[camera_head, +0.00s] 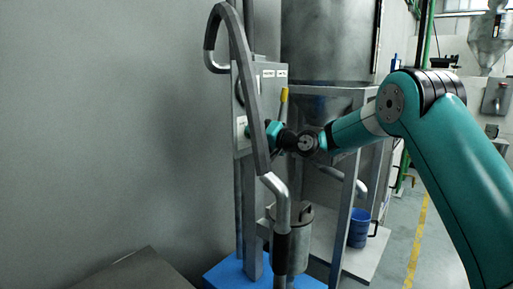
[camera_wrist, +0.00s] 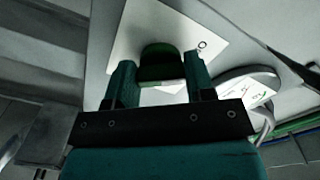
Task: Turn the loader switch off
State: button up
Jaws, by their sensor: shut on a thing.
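The loader switch is a dark green knob (camera_wrist: 160,68) on a white label plate (camera_wrist: 145,32) in the wrist view. Part of a dark letter or mark shows on the plate to the right of the knob. My gripper (camera_wrist: 159,64) has its two teal fingers on either side of the knob and is shut on it. In the head view my gripper (camera_head: 273,133) reaches to the grey control box (camera_head: 268,95) behind a bent grey tube. The white plate (camera_head: 242,127) shows partly there; the knob is hidden. I cannot tell which way the knob points.
The bent grey tube (camera_head: 250,95) runs close in front of my gripper. A yellow-topped lever (camera_head: 284,96) stands just above it. A large metal hopper (camera_head: 325,45) is behind, with a blue bucket (camera_head: 359,228) below right. Open floor (camera_head: 405,225) lies to the right.

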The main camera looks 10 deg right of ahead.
jog(key=shift+f+n+b, duration=0.2)
jog(key=shift+n+b, duration=0.4)
jog(key=shift+b, duration=0.05)
jog(key=shift+r, duration=0.1)
jog(key=o, duration=0.9)
jog(key=b+v, duration=0.4)
jog(key=v, duration=1.3)
jog(key=shift+s+d+r, duration=0.1)
jog(key=shift+s, duration=0.05)
